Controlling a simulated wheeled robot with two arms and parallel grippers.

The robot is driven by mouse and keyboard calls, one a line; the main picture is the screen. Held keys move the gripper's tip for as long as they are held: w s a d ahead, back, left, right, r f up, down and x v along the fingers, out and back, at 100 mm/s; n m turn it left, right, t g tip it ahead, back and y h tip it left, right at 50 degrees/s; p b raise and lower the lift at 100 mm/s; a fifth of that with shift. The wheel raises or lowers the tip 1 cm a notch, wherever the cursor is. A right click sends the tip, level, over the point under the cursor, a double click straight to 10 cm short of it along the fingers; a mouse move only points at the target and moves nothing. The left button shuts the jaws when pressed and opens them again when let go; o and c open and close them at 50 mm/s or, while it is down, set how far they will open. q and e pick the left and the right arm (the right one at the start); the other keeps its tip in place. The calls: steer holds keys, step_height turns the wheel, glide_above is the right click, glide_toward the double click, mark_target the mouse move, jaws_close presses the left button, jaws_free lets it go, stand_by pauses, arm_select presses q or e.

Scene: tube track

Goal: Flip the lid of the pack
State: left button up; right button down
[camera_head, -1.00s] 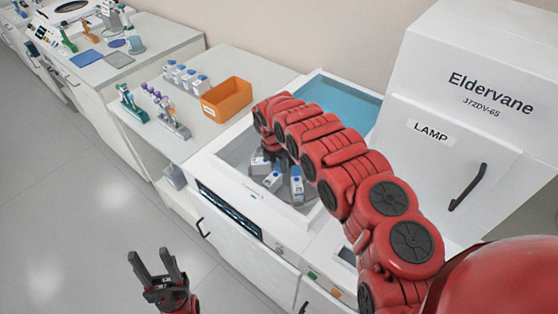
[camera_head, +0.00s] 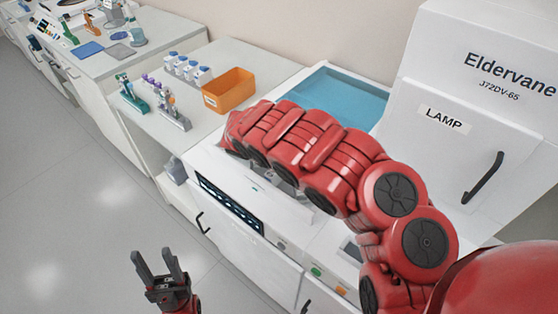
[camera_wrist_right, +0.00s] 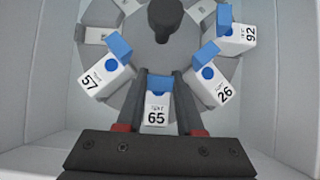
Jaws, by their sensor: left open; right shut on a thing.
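The right wrist view shows a white pack marked 65 (camera_wrist_right: 157,115) with a blue top, seated in a grey round rotor (camera_wrist_right: 130,28). My right gripper (camera_wrist_right: 160,82) is shut on this pack, one dark finger on each side. Packs 57 (camera_wrist_right: 103,78), 26 (camera_wrist_right: 211,88) and 92 (camera_wrist_right: 238,38) sit around the rotor, each with a blue flap. In the head view my right arm covers the right gripper and the packs in the machine. My left gripper (camera_head: 160,270) is open and empty above the floor.
A dark knob (camera_wrist_right: 165,17) stands at the rotor's centre, inside grey chamber walls. The machine's blue lid window (camera_head: 340,95) is raised behind my arm. An orange bin (camera_head: 229,91) and tube racks (camera_head: 167,108) stand on the left counter.

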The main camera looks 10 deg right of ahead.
stand_by(0.3)
steer(key=c, duration=0.5)
jaws_free()
steer(key=p+v, duration=1.7)
steer(key=shift+a+r, duration=0.15)
